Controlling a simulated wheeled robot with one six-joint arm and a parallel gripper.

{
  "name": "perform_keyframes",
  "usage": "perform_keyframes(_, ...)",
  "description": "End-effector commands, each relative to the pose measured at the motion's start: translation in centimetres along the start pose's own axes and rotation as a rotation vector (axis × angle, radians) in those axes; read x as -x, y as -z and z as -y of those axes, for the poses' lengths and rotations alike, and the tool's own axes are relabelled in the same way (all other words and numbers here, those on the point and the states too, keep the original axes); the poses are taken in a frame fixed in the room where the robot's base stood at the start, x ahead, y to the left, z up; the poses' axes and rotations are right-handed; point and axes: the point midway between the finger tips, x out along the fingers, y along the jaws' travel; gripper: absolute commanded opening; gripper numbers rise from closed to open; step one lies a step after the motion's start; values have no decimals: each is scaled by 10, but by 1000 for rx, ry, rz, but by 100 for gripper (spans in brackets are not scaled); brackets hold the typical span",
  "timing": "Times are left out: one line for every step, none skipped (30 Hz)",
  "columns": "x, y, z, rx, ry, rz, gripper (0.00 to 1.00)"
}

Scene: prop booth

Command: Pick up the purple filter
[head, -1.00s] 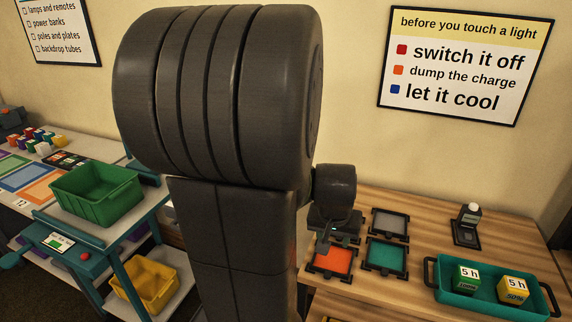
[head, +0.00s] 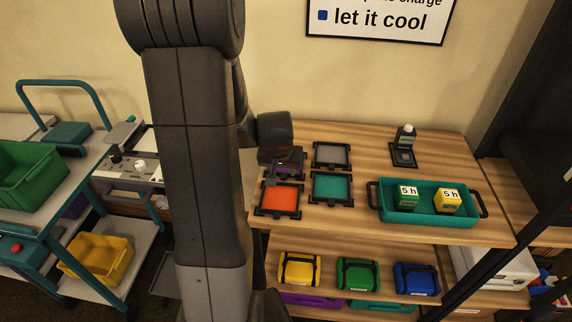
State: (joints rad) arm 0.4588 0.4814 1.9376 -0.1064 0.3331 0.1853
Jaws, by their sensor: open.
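The purple filter (head: 291,170) lies in a dark frame at the back left of a group of framed filters on the wooden table. Only slivers of purple show, because my gripper (head: 284,172) is in front of and over it. My gripper is open and points down at the filter. I cannot tell whether the fingers touch the frame or how high they are above it.
An orange filter (head: 281,199) lies just in front, a teal filter (head: 332,187) to the right and a grey filter (head: 332,154) behind it. A teal tray (head: 428,215) holds two blocks. A small bottle (head: 406,137) stands behind. Coloured cases sit on the shelf below.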

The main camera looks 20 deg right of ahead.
Motion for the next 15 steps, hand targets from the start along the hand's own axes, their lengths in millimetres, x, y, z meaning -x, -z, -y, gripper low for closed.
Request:
perform_keyframes(-1, 0, 0, 0, 0, 0, 44)
perform_keyframes(-2, 0, 0, 0, 0, 1, 44)
perform_keyframes(-4, 0, 0, 0, 0, 1, 44)
perform_keyframes(-6, 0, 0, 0, 0, 2, 44)
perform_keyframes(-8, 0, 0, 0, 0, 2, 44)
perform_keyframes(-12, 0, 0, 0, -1, 3, 44)
perform_keyframes(-15, 0, 0, 0, -1, 4, 44)
perform_keyframes(-19, 0, 0, 1, -1, 4, 44)
perform_keyframes(-24, 1, 0, 1, -1, 4, 44)
perform_keyframes(-27, 1, 0, 1, -1, 5, 44)
perform_keyframes(-31, 1, 0, 1, 0, 3, 44)
perform_keyframes(-36, 1, 0, 0, 0, 4, 44)
perform_keyframes(-39, 1, 0, 0, 0, 4, 44)
perform_keyframes(-42, 1, 0, 0, 0, 2, 44)
perform_keyframes(-46, 1, 0, 1, 0, 2, 44)
